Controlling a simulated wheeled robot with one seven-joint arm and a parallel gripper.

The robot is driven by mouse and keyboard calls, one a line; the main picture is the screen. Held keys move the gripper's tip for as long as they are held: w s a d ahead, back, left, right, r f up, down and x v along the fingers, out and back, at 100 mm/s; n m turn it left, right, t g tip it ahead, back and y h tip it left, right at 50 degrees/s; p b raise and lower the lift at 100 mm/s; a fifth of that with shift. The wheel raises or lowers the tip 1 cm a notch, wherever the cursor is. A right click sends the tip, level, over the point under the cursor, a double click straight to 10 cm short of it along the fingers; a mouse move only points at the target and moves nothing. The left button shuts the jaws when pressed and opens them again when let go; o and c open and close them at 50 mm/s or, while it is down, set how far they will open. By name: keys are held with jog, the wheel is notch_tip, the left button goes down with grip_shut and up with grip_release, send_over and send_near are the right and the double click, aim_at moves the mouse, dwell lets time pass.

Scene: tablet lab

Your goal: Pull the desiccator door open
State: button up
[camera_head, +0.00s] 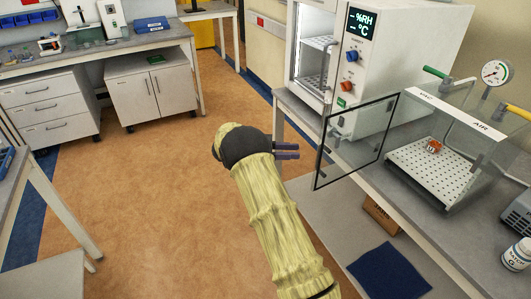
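The desiccator is a clear box with a white top band (455,118) marked VAC and AIR, on the right-hand bench. Its black-framed glass door (357,150) stands swung out to the left from the box's far left edge, with the front open. A small dark handle (336,134) shows on the door. Inside, an orange-red item (433,146) rests on a perforated white plate (432,171). My gripper (298,151) is left of the door, apart from it. Its two purple fingers point right with a narrow gap and nothing visible between them.
A white humidity chamber (404,45) with an open front stands behind the door. A white bottle (517,254) stands at the lower right. Open floor (140,190) lies to my left.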

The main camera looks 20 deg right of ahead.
jog(key=b+v, duration=0.1)
jog(key=v, duration=0.7)
jog(key=shift+w+r, duration=0.1)
